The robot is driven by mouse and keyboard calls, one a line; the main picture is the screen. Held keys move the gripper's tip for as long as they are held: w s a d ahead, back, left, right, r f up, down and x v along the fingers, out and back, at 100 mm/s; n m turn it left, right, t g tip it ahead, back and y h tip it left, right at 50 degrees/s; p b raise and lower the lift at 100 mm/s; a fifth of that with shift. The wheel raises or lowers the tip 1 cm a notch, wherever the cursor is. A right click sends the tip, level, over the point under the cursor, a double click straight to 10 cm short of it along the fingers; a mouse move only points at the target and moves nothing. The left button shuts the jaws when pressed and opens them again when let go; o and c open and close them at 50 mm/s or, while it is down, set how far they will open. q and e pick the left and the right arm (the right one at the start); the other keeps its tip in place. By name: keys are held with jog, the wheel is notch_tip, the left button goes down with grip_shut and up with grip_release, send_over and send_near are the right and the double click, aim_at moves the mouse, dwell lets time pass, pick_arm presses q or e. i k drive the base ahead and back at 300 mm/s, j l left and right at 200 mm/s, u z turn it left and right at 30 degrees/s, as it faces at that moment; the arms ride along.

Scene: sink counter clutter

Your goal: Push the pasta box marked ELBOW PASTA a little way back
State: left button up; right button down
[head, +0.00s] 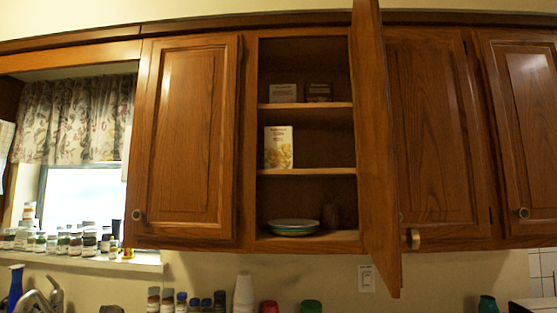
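A white and yellow box (278,148) stands upright on the middle shelf of the open wall cabinet, near the shelf's left side and close to its front edge. It has small lettering at the top and a pasta-like picture below; the lettering is too small to read with certainty. Behind and to the right of it the shelf (330,171) looks bare. Neither of my grippers shows in the head view.
The open cabinet door (375,150) sticks out at the right of the opening. Two small boxes, one grey (283,93) and one brown (319,92), stand on the top shelf. Stacked plates (293,227) and a dark jar (330,216) are on the bottom shelf. Several jars line the counter below.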

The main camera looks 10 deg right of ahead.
aim_at(277, 140)
jog(key=j+z, duration=0.35)
jog(key=j, duration=0.4)
jog(key=j+z, duration=0.35)
jog(key=j, duration=0.45)
jog(key=k+j+z, duration=0.1)
jog(key=j+z, duration=0.3)
jog(key=j, duration=0.35)
